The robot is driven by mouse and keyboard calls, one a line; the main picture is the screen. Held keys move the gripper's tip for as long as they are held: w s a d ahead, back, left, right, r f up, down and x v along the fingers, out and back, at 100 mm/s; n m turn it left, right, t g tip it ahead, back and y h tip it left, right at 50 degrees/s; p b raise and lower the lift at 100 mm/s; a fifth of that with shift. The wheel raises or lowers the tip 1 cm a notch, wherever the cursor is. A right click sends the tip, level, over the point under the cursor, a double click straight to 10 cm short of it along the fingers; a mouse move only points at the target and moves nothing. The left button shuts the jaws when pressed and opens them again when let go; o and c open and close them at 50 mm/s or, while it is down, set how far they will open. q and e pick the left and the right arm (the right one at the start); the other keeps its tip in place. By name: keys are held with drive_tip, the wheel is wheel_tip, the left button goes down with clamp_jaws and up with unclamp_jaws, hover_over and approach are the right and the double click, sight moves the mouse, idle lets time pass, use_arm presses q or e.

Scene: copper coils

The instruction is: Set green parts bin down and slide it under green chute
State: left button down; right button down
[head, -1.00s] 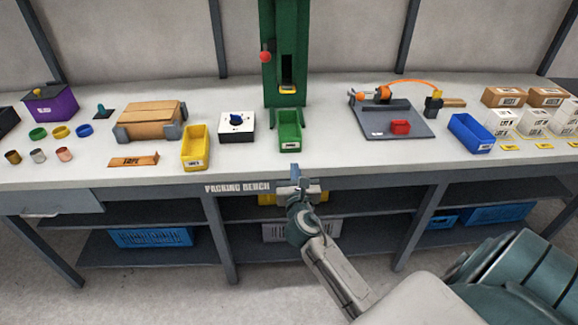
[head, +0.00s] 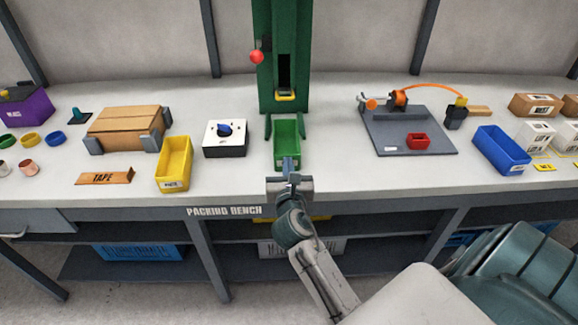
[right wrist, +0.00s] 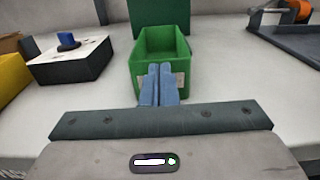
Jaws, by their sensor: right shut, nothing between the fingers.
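The green parts bin (head: 288,152) stands upright on the bench, just in front of the green chute (head: 284,60), between its two short green guide posts. It looks empty. In the right wrist view the bin (right wrist: 163,45) is straight ahead. My right gripper (head: 288,164) is shut and empty, its fingertips at the near wall of the bin, over its label; whether they touch it I cannot tell. The shut blue fingers (right wrist: 159,84) cover the middle of that wall in the right wrist view. My left gripper is not in view.
A yellow bin (head: 173,165) and a white box with a blue knob (head: 225,138) stand to the left. A grey board with a red tray (head: 418,141) and a blue bin (head: 500,150) stand to the right. Bench surface beside the green bin is clear.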

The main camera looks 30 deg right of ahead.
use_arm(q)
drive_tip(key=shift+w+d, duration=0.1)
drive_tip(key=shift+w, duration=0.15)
use_arm(e)
drive_tip(key=shift+r, duration=0.1)
